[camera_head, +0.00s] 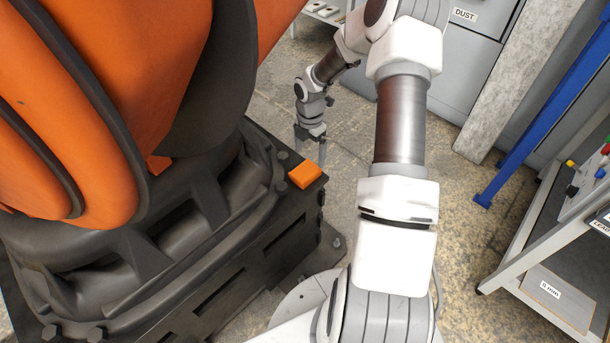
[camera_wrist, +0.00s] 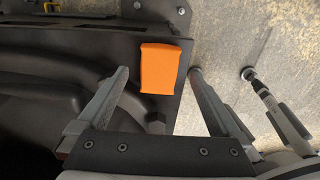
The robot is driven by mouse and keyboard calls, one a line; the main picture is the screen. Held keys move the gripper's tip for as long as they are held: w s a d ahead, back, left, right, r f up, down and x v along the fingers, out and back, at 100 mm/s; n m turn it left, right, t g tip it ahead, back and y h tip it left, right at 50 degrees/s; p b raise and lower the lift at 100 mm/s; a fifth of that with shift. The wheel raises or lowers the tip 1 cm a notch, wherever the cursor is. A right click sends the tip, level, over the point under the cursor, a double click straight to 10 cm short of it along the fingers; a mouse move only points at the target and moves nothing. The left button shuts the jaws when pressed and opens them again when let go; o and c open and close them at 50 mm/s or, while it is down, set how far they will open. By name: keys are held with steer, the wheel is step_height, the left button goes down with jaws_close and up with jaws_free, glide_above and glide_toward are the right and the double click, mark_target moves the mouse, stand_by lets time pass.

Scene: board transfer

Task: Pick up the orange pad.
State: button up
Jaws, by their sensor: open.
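The orange pad (camera_head: 305,174) lies on the corner of the dark machine base (camera_head: 262,212) in the head view. In the wrist view the orange pad (camera_wrist: 159,68) lies flat near the base's edge, beyond and between the two fingertips. My gripper (camera_head: 309,150) is behind the pad in the head view, fingers pointing down. In the wrist view my gripper (camera_wrist: 158,72) has its fingers wide apart, with nothing between them that I can see held. The gap in height between fingertips and pad is hard to tell.
A large orange machine body (camera_head: 120,80) rises from the dark base at left. Bolt heads stand on the base near the pad. A grey rack (camera_head: 545,260) and a blue post (camera_head: 545,110) are at right, grey cabinets (camera_head: 460,60) behind. Concrete floor lies between.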

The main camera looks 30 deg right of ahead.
mark_target(309, 167)
step_height(309, 167, down, 6)
steer(key=shift+r+b, duration=0.1)
steer(key=shift+b, duration=0.85)
steer(key=shift+r, duration=0.1)
steer(key=c, duration=1.2)
step_height(309, 167, up, 4)
steer(key=shift+r+p, duration=0.1)
steer(key=shift+p, duration=0.9)
steer(key=shift+s+d+r+p, duration=0.25)
steer(key=shift+s+r+p, duration=0.4)
steer(key=shift+s+r, duration=0.9)
steer(key=shift+s+d+r+p, duration=0.3)
steer(key=shift+s+r+p, duration=0.35)
steer(key=shift+s, duration=1.65)
steer(key=shift+s+d+r+p, duration=0.25)
steer(key=shift+s+r+p, duration=0.35)
steer(key=shift+s+r, duration=1)
